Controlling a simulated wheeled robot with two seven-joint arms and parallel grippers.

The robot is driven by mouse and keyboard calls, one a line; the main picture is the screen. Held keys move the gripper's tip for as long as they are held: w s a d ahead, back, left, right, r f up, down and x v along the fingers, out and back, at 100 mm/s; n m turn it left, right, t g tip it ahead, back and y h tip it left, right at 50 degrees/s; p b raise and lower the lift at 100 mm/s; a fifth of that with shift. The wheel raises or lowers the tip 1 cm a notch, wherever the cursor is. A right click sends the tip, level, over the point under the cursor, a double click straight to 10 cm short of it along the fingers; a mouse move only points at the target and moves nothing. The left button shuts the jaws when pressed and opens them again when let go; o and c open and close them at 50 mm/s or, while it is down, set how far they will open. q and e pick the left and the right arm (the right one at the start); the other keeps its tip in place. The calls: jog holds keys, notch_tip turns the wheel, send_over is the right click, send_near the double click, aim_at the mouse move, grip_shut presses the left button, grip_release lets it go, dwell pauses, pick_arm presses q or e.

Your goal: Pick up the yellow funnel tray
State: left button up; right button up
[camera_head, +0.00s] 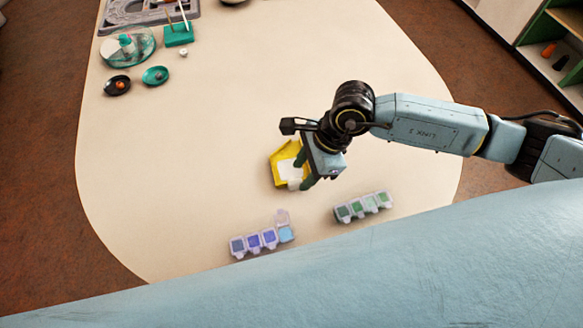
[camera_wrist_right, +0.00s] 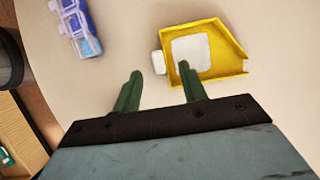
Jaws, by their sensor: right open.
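The yellow funnel tray (camera_head: 276,165) lies on the cream table, partly hidden by my right gripper in the head view. It has a white inner floor and a spout-like narrowed corner. In the right wrist view the tray (camera_wrist_right: 218,73) is just past the fingertips, with a small white tab beside its left wall. My right gripper (camera_head: 306,181) is open and empty, close to the tray. In the right wrist view its two green fingers (camera_wrist_right: 160,70) point toward the tray, and the right finger overlaps the tray's near left part. My left gripper is not in view.
A bead box with blue and purple compartments (camera_head: 254,243) and one with green compartments (camera_head: 363,207) lie near the table's front edge. Small dishes (camera_head: 155,75), a clear round container (camera_head: 141,48) and a teal block (camera_head: 178,36) stand far left.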

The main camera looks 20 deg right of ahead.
aim_at(298, 180)
jog(key=x, duration=0.3)
jog(key=shift+a+f, duration=0.1)
jog(key=shift+f, duration=0.15)
grip_shut()
